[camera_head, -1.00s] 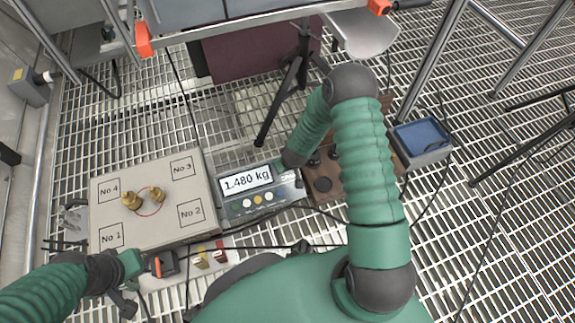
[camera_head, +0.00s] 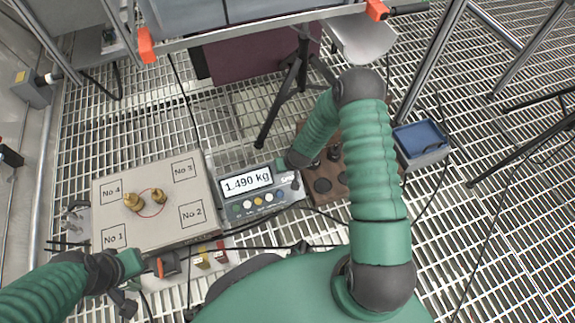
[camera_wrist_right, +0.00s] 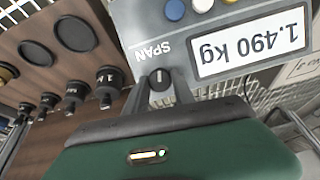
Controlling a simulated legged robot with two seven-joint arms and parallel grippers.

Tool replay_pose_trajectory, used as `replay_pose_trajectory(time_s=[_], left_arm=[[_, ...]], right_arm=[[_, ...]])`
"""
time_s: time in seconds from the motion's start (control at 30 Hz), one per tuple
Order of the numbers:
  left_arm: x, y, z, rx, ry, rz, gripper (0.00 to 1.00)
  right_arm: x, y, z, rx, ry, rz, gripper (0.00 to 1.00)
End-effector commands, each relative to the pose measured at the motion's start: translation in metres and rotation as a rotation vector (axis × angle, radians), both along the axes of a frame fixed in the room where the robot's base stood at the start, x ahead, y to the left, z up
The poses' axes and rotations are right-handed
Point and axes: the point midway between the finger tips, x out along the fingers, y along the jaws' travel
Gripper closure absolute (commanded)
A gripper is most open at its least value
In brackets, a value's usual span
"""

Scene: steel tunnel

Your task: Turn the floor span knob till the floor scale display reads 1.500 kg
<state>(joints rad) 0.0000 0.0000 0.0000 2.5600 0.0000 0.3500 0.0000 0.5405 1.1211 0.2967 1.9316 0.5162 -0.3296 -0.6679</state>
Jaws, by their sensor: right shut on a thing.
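The floor scale display (camera_head: 246,182) reads 1.490 kg in the head view, and the same reading shows upside down in the right wrist view (camera_wrist_right: 250,42). The span knob (camera_wrist_right: 160,79), a small dark knob with a light mark, sits beside the word SPAN on the grey indicator housing. My right gripper (camera_wrist_right: 161,84) is shut on this knob, with a finger on each side. In the head view my right arm hides the knob. The scale platform (camera_head: 150,235) carries two brass weights (camera_head: 133,202) near its middle. My left gripper (camera_head: 156,265) is at the platform's front edge; its fingers are unclear.
A brown wooden block (camera_wrist_right: 60,95) with dark weights and round recesses stands beside the indicator. A blue-topped box (camera_head: 420,137) lies farther right. Black tripod legs (camera_head: 285,95) stand behind, and cables cross the grated floor (camera_head: 500,230).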

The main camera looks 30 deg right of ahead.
Motion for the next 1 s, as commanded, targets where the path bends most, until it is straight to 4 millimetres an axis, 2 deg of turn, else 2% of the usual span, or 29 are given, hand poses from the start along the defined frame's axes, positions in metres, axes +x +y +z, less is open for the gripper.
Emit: replay_pose_trajectory(time_s=[0.1,0.5,1.0], left_arm=[[0.000,0.000,0.010,0.000,0.000,0.000,1.00],[0.000,0.000,0.028,0.000,0.000,0.000,1.00],[0.000,0.000,0.034,0.000,0.000,0.000,1.00]], right_arm=[[0.000,-0.001,0.003,0.056,-0.013,-0.084,1.00],[-0.001,-0.003,0.002,0.227,-0.055,-0.337,1.00],[-0.001,-0.004,-0.001,0.304,-0.075,-0.452,1.00]])
